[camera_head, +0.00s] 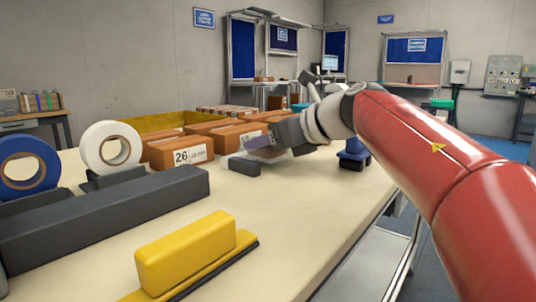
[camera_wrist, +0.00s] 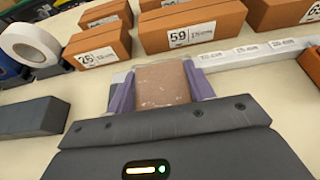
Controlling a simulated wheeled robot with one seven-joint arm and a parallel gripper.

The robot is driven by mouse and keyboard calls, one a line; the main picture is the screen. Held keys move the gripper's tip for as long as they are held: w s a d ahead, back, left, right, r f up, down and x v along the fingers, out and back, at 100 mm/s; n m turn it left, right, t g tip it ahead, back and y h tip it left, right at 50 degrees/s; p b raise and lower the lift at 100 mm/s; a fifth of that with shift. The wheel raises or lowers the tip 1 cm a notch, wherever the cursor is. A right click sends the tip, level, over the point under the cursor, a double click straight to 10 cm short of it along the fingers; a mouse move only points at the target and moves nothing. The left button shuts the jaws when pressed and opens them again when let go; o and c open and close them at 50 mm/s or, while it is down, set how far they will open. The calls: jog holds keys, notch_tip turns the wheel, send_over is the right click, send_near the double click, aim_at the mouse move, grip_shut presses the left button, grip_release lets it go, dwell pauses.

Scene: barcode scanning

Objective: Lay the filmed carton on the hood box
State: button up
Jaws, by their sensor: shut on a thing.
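My gripper (camera_head: 262,148) is over the table near the row of labelled boxes. In the wrist view its two purple fingers (camera_wrist: 157,90) are closed on the sides of a brown carton (camera_wrist: 162,78) with pale, glossy marks like film. In the head view the carton is mostly hidden by the gripper. A small dark grey block (camera_head: 245,167) lies on the table just below the gripper. A long dark grey block (camera_head: 110,210) lies at the left; its end also shows in the wrist view (camera_wrist: 32,118). I cannot tell which thing is the hood box.
Orange-brown boxes stand behind, one labelled 26 (camera_head: 181,152) and one labelled 59 (camera_wrist: 183,30). White (camera_head: 110,148) and blue (camera_head: 25,168) tape rolls stand at left. A yellow block (camera_head: 188,252) is in front.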

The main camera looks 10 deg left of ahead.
jog(key=shift+f, duration=0.8)
jog(key=shift+f, duration=0.1)
jog(key=o, duration=1.1)
